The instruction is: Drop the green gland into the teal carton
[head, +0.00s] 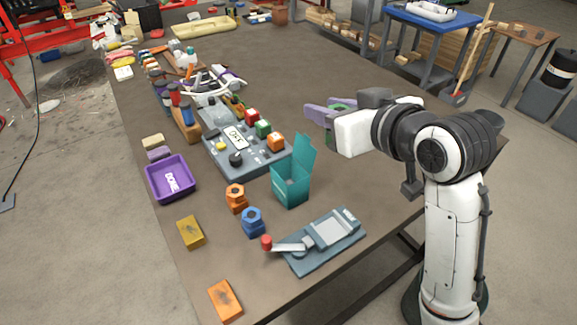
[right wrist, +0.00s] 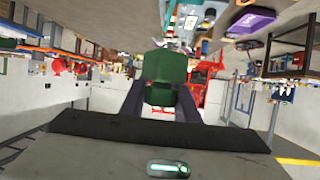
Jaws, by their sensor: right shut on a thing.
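My right gripper (head: 318,111), with purple fingers, is shut on the green gland (head: 342,104), which shows only partly between the fingers. The right wrist view shows the green gland (right wrist: 165,70) upright in the picture between the two dark fingers. The teal carton (head: 291,188) stands on the bench with its lid flap raised at the back right. The gripper and gland are in the air, above and to the right of the carton in the head view, apart from it. My left gripper is not in view.
An orange gland (head: 236,203) and a blue gland (head: 252,225) stand left of the carton. A grey control panel (head: 220,158) is behind left, a purple tray (head: 150,186) further left. Bench right of the carton is clear.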

